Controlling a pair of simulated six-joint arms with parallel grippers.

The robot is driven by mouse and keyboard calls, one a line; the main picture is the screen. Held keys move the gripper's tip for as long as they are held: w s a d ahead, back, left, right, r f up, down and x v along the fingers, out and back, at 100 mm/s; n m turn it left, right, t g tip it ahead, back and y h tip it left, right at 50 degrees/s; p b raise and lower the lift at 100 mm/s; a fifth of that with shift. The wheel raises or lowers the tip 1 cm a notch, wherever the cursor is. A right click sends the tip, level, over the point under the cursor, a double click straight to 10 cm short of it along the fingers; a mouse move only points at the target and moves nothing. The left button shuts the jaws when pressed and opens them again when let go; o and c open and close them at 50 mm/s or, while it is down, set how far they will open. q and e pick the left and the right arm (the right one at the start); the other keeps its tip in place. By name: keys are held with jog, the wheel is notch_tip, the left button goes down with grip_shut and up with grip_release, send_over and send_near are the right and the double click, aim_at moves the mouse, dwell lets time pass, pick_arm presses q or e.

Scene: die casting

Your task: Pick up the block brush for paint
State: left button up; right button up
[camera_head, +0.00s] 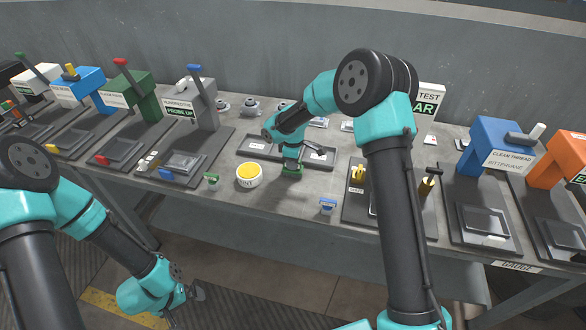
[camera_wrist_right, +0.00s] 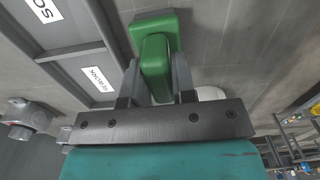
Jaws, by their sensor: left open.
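A green block (camera_head: 292,172), which looks like the block brush, is on the table in front of the dark tray, under my right gripper (camera_head: 292,164). In the right wrist view the green block (camera_wrist_right: 152,45) has a raised part between the two fingers of my right gripper (camera_wrist_right: 158,78). The fingers are close on both sides of it; whether they press on it I cannot tell. A white cup of yellow paint (camera_head: 249,176) stands to its left. My left gripper (camera_head: 197,292) is open and empty, low in front of the table.
A small green piece (camera_head: 213,181) is left of the cup and a blue one (camera_head: 328,205) is nearer the front edge. The dark two-part tray (camera_head: 288,152) lies behind. Grey (camera_head: 200,103) and blue (camera_head: 492,145) stations flank the middle.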

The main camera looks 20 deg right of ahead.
grip_shut()
jog(key=shift+r, duration=0.15)
jog(key=shift+r, duration=1.4)
jog(key=shift+s+a+r, duration=0.1)
jog(key=shift+s+r, duration=0.1)
jog(key=shift+r, duration=0.1)
jog(key=s+a+r, duration=0.1)
jog(key=s+a, duration=0.3)
jog(key=s, duration=1.1)
jog(key=shift+a+r, duration=0.15)
jog(key=shift+a, duration=0.05)
